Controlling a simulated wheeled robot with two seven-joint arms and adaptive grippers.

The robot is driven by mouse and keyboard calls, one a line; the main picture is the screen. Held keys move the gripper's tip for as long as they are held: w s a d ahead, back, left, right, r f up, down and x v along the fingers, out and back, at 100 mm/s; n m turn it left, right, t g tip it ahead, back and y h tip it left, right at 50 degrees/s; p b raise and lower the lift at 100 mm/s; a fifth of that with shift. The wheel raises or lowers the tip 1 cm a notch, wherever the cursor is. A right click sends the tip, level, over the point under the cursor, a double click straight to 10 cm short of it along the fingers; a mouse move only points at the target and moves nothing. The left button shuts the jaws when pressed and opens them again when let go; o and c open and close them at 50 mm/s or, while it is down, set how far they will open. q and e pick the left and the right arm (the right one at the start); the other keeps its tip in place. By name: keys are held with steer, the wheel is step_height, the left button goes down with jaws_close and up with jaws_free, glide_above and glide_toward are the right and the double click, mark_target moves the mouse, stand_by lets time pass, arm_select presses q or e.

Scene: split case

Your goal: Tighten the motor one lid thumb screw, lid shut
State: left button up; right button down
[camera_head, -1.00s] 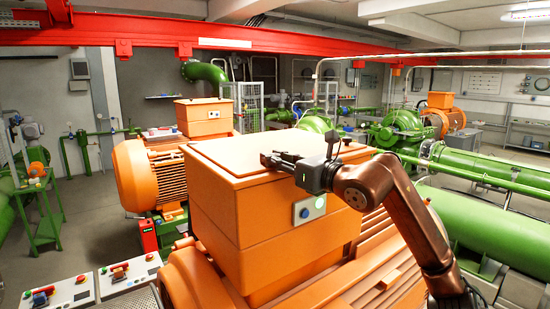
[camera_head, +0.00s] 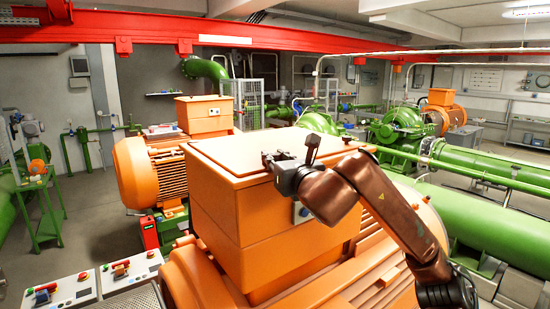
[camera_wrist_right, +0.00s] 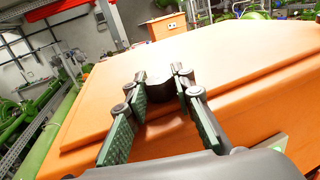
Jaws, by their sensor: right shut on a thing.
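The orange motor box with its flat lid (camera_head: 225,155) stands in the middle of the head view. The lid lies flat on the box, and it fills much of the right wrist view (camera_wrist_right: 230,60). A dark round thumb screw (camera_wrist_right: 160,82) sits at the lid's edge in the right wrist view. My right gripper (camera_head: 268,160) is at the lid's near right part, with its fingers on either side of the screw (camera_wrist_right: 162,90), shut on it. In the head view the gripper hides the screw. My left gripper is not in view.
A panel with a round button (camera_head: 302,212) is on the box front, partly behind my right arm. A second orange motor (camera_head: 150,170) stands behind to the left. Control boxes (camera_head: 130,272) lie at the lower left. Green pipes (camera_head: 480,215) run along the right.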

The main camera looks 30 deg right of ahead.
steer(key=shift+r, duration=0.1)
steer(key=c, duration=1.6)
jaws_free()
steer(key=s, duration=0.4)
steer(key=s+a, duration=0.1)
steer(key=s, duration=0.3)
steer(key=s+a, duration=0.1)
steer(key=s, duration=0.3)
